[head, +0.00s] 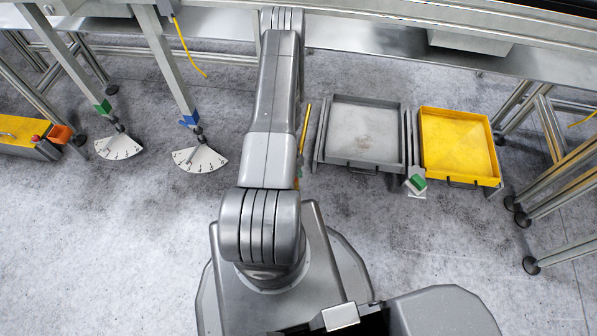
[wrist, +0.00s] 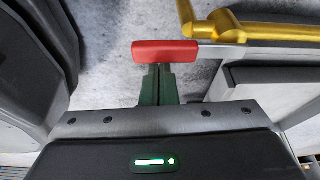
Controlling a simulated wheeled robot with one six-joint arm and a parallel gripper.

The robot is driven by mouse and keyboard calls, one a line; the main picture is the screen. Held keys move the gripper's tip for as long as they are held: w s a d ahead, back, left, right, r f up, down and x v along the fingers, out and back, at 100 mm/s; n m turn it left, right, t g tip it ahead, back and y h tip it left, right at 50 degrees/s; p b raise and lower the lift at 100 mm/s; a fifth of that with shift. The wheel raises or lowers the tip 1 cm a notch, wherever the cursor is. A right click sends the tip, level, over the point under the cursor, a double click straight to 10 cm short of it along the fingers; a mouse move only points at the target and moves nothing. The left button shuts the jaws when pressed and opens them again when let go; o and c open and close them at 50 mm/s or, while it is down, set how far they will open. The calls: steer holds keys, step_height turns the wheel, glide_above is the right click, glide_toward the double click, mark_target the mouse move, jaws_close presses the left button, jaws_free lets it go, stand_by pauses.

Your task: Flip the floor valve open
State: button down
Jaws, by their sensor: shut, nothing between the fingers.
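The floor valve shows in the wrist view as a gold pipe and joint (wrist: 232,27) at the upper right. A red handle (wrist: 165,52) lies to its left, seemingly joined to it by a short grey bar. My gripper (wrist: 160,74) is shut, with dark green fingers and nothing between them. Its fingertips are right at the lower edge of the red handle in the picture; I cannot tell whether they touch. In the head view a thin gold pipe (head: 305,128) stands just right of my arm. My arm hides the gripper and the red handle there.
A grey tray (head: 327,150) and a yellow tray (head: 428,172) stand to the right, with a green-topped post (head: 416,184) between them. Two white fan-shaped dials (head: 119,147) (head: 200,159) lie left. A metal bench (head: 375,42) spans the back. The left foreground floor is clear.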

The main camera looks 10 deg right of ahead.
steer(key=p+v, duration=0.3)
steer(key=v, duration=1)
steer(key=shift+r, duration=0.25)
steer(key=shift+w+a, duration=0.1)
